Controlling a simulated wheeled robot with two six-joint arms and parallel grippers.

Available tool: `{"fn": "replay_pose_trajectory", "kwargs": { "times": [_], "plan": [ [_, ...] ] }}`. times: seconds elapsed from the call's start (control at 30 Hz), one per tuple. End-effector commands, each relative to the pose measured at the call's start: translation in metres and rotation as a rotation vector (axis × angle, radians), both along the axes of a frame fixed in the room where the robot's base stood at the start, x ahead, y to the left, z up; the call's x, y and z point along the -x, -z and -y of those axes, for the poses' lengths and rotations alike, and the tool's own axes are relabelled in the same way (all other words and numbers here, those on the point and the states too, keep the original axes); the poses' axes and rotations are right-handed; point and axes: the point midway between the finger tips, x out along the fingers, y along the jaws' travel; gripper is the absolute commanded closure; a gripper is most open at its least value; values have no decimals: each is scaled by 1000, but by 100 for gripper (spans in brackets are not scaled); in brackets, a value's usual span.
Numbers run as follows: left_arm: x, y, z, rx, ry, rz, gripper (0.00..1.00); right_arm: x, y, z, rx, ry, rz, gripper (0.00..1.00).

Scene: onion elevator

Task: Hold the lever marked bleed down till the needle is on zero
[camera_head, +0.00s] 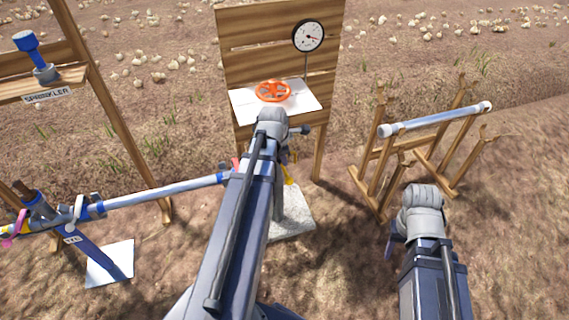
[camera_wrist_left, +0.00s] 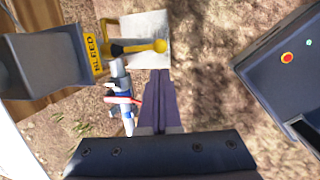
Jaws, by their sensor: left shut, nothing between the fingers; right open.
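The lever (camera_wrist_left: 132,48), black with yellow ends, stands out beside a yellow plate marked BLEED (camera_wrist_left: 96,53) in the left wrist view. A small yellow part (camera_head: 288,174), likely the lever, shows beside my left arm in the head view. My left gripper (camera_wrist_left: 160,73) is shut and empty, its tips just below the lever's knob in the picture; I cannot tell whether they touch. In the head view my arm hides it.
An orange handwheel (camera_head: 273,91) sits on a white panel before the wooden board. A pipe (camera_head: 165,192) runs in from the left; a red handle (camera_wrist_left: 122,99) shows near my left fingers. A wooden rack (camera_head: 380,170) holding another pipe (camera_head: 435,118) stands right.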

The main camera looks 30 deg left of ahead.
Motion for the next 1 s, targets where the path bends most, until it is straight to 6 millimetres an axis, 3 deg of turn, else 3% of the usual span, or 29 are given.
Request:
{"fn": "replay_pose_trajectory", "kwargs": {
  "times": [0.7,1.0],
  "plan": [
    [-28,103,-2,0,0,0,100,0,103,0,0,0,0,50],
    [-35,125,-3,0,1,0,100,0,125,0,0,0,0,50]
  ]
}}
